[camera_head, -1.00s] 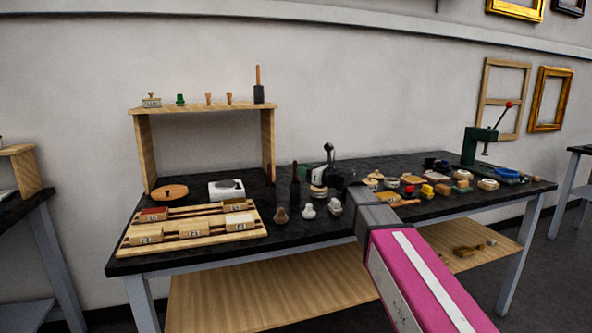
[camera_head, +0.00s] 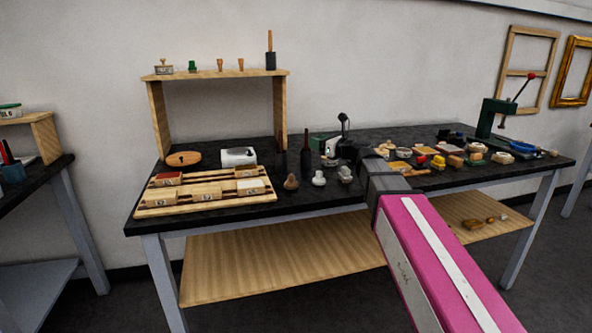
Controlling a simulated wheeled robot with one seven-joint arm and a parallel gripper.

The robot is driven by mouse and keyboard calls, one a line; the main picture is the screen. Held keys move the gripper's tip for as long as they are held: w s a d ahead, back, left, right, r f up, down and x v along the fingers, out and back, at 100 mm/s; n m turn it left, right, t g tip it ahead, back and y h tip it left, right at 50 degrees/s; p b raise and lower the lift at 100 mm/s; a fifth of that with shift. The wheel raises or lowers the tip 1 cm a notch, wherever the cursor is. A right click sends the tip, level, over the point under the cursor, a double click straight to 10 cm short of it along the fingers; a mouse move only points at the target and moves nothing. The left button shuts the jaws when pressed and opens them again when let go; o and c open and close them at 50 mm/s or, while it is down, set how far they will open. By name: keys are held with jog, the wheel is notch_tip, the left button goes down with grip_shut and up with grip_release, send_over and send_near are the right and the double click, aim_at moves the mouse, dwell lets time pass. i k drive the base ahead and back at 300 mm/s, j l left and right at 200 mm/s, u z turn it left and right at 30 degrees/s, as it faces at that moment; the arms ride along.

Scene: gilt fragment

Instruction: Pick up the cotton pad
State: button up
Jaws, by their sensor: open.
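I cannot pick out the cotton pad with certainty; the tabletop items are small in this view. Pale candidates are a cream rounded item (camera_head: 384,148) at mid-table and a whitish lumpy item (camera_head: 318,178) near the front edge. My pink arm reaches in from the lower right over the black worktable (camera_head: 240,207). Its grey joint is above the table's front edge. My gripper (camera_head: 334,157) appears beyond it, black and white, over the table's middle. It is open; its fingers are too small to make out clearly. My arm hides part of the tabletop.
A wooden rack (camera_head: 160,208) with labelled blocks lies at the left, below a wooden riser shelf (camera_head: 215,75). Several small pots and blocks crowd the right, near a green press (camera_head: 487,118). A dark upright tool (camera_head: 306,160) stands left of my gripper.

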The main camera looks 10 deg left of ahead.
aim_at(291, 184)
jog(key=u, duration=1.2)
